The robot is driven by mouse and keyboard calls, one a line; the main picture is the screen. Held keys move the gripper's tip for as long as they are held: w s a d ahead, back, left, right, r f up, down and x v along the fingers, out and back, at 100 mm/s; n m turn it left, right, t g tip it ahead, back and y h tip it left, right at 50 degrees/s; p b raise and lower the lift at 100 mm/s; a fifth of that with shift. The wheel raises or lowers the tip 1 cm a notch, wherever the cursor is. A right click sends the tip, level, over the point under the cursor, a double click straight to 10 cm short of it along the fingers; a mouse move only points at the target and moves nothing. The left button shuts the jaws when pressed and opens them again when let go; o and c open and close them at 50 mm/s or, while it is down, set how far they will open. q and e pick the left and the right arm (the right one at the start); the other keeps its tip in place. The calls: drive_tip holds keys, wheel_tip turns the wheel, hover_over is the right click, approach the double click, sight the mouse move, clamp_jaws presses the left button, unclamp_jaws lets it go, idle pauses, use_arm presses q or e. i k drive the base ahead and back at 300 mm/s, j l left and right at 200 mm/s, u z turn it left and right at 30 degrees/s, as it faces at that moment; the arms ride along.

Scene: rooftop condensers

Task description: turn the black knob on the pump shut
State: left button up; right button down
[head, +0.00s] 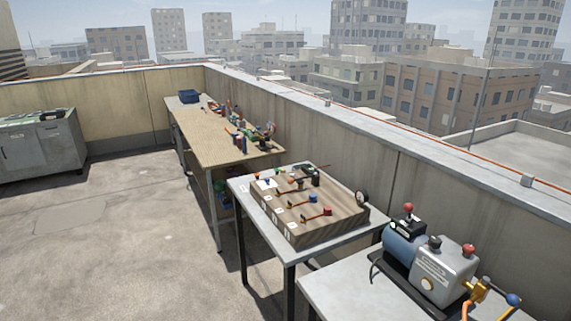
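The pump (441,275) stands on a grey table at the lower right, with a blue motor cylinder (402,245) at its left and a light grey housing. A black knob (435,242) sits upright on top of the grey housing. A red knob (468,250) sits to its right on the same housing. How far the black knob is turned cannot be told from here. Neither of my grippers shows in the head view, and nothing touches the pump.
Yellow fittings with a blue knob (513,299) are at the pump's right. A wooden manifold board (325,225) with valves and a gauge lies on the middle table. A long workbench (215,140) holds tools. A parapet (420,175) runs behind; open floor (110,240) is left.

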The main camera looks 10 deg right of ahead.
sight(434, 243)
drive_tip(key=z, duration=1.35)
